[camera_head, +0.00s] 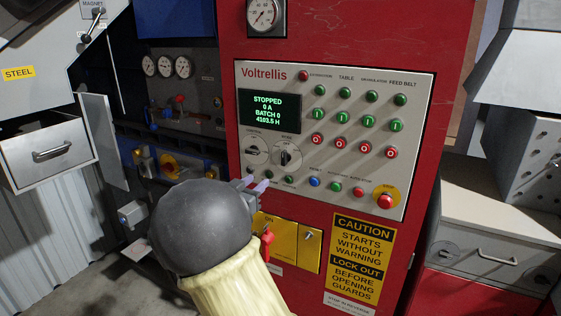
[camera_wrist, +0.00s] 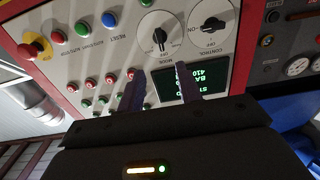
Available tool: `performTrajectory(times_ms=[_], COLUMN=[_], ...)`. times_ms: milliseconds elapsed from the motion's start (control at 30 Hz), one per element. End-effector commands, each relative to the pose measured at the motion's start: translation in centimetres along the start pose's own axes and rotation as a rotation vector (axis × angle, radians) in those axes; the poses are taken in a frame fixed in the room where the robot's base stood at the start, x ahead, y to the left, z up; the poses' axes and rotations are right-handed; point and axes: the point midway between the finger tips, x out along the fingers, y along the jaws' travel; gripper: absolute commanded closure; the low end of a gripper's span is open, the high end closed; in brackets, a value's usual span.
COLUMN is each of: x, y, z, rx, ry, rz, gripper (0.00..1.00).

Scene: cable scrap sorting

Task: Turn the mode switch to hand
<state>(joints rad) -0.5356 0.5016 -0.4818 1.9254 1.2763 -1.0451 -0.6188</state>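The mode switch (camera_head: 287,157) is a black rotary knob on a round pale plate on the grey control panel (camera_head: 420,95). Its handle stands about upright, in line with the OFF mark. In the wrist view, which sees the panel upside down, the mode switch (camera_wrist: 159,39) shows just beyond the fingertips. My gripper (camera_head: 258,187) is at the panel's lower left, below the switches. In the wrist view my gripper (camera_wrist: 160,78) has its two dark fingers apart with nothing between them. The fingers look clear of the knob; the exact gap to the panel cannot be told.
The similar control switch (camera_head: 253,150) sits left of the mode switch. Small push buttons (camera_head: 314,182) lie below, and a red stop button (camera_head: 385,201) is at lower right. The display (camera_head: 269,110) reads STOPPED. A yellow plate with a red handle (camera_head: 267,242) is below the panel.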

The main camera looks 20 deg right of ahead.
Motion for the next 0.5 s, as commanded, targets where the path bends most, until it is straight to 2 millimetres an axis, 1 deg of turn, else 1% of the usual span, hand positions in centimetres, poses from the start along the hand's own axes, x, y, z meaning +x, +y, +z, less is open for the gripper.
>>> performTrajectory(times_ms=[33, 500], x=[0.9, 9.2], y=[0.1, 0.1], z=[-0.2, -0.3], rx=[-0.002, -0.002], ry=[0.001, 0.001], rz=[0.005, 0.004], gripper=[0.65, 0.65])
